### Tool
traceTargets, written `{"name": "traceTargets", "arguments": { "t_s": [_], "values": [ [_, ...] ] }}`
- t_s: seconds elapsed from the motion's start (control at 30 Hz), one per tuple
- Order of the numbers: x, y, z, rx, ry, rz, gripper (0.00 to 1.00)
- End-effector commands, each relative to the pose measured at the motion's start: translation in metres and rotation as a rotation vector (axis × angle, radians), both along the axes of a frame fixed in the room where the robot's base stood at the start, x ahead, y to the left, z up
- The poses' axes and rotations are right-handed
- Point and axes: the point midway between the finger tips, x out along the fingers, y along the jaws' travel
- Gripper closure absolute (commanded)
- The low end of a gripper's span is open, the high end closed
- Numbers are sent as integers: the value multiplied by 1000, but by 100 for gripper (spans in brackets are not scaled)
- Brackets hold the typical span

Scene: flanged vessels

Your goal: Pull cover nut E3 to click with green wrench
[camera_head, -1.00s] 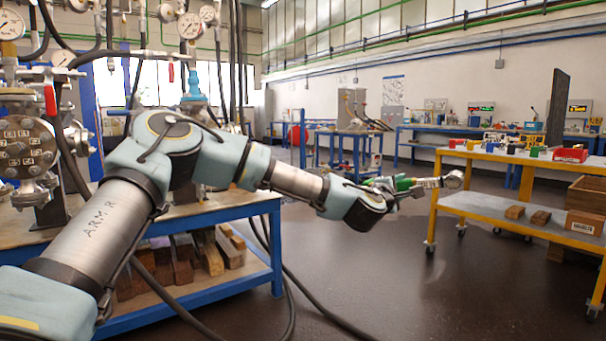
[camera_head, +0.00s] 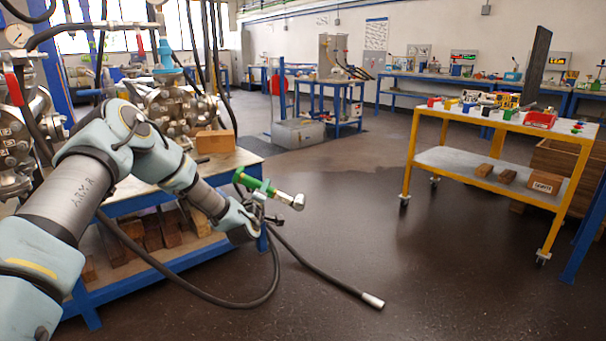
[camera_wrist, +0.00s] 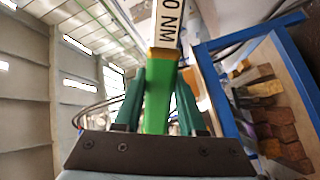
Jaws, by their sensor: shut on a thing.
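My gripper (camera_head: 258,200) is shut on the green wrench (camera_head: 244,179), out past the right corner of the blue bench. The wrench has a green handle and a metal head (camera_head: 298,201) pointing right, over open floor. In the wrist view the green handle (camera_wrist: 158,105) sits between my two green fingers, with a white label reading "0 NM" above it. The flanged vessel (camera_head: 14,140) with dark nuts and small tags is cut off at the left edge. I cannot read which nut is E3. The wrench is well apart from it.
A hose (camera_head: 325,275) hangs to the floor. A yellow cart (camera_head: 412,150) stands right. The middle floor is clear.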

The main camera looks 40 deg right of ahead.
Motion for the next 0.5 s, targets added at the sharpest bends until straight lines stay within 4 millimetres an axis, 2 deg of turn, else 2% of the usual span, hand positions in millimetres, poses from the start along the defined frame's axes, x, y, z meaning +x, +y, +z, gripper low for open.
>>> {"name": "traceTargets", "arguments": {
  "t_s": [0.03,0.37,0.5],
  "values": [
    [14,15,11,80,-81,36,100],
    [89,116,26,774,-564,265,100],
    [121,169,42,1074,-695,339,100]
  ]
}}
